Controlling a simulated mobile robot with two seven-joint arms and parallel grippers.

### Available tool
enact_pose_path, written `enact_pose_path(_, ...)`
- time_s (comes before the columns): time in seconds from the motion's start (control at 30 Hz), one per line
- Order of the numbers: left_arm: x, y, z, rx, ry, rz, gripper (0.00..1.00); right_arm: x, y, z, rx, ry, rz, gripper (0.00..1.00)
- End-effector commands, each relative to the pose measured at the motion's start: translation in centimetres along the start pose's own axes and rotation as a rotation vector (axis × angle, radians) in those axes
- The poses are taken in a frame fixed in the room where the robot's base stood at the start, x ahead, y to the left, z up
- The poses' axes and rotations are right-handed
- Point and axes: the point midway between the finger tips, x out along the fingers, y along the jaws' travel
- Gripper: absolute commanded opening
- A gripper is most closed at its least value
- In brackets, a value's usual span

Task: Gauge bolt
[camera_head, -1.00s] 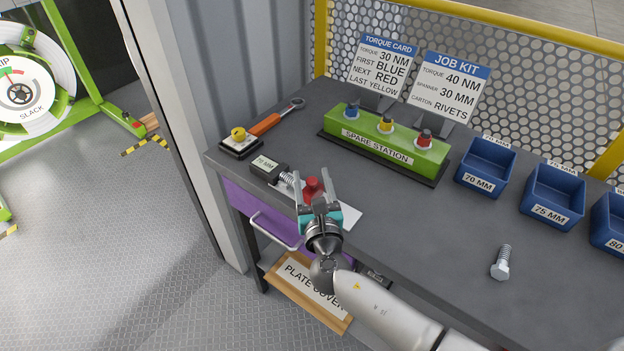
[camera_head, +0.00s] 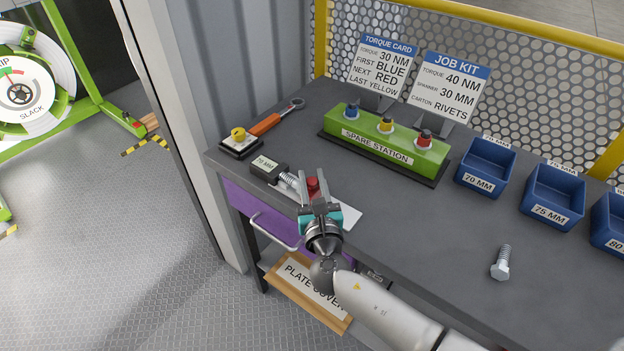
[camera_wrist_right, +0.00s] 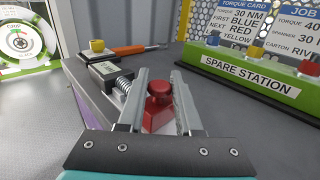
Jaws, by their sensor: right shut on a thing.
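The gauge is a dark block (camera_head: 265,168) with a small label that seems to read 70 MM, at the bench's front left edge. A threaded, grey, bolt-like part (camera_head: 289,179) sticks out of its right side toward a red knob (camera_head: 313,186). The block (camera_wrist_right: 109,70), the threaded part (camera_wrist_right: 123,86) and the red knob (camera_wrist_right: 158,106) also show in the right wrist view. My right gripper (camera_head: 318,190) is shut on the red knob, with one finger on each side. A loose silver bolt (camera_head: 502,262) lies on the bench at the right. My left gripper is out of view.
Blue bins (camera_head: 486,168) labelled 70 MM, 75 MM and 80 stand at the right. A green spare station (camera_head: 385,148) with coloured knobs stands behind the gauge. An orange-handled wrench (camera_head: 265,124) lies at the back left. The bench between the gauge and the loose bolt is clear.

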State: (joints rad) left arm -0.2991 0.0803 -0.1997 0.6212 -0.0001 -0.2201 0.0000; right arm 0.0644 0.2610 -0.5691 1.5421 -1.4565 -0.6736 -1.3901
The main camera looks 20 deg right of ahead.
Motion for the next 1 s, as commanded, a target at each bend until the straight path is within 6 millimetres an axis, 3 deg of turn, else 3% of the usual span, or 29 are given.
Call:
enact_pose_path(0.63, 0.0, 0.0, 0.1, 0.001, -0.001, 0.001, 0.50, -0.1, -0.1, 0.0, -0.001, 0.001, 0.000, 0.00)
enact_pose_path(1.0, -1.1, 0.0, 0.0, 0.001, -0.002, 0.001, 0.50, -3.8, -3.7, 0.0, -0.003, 0.002, 0.000, 0.00)
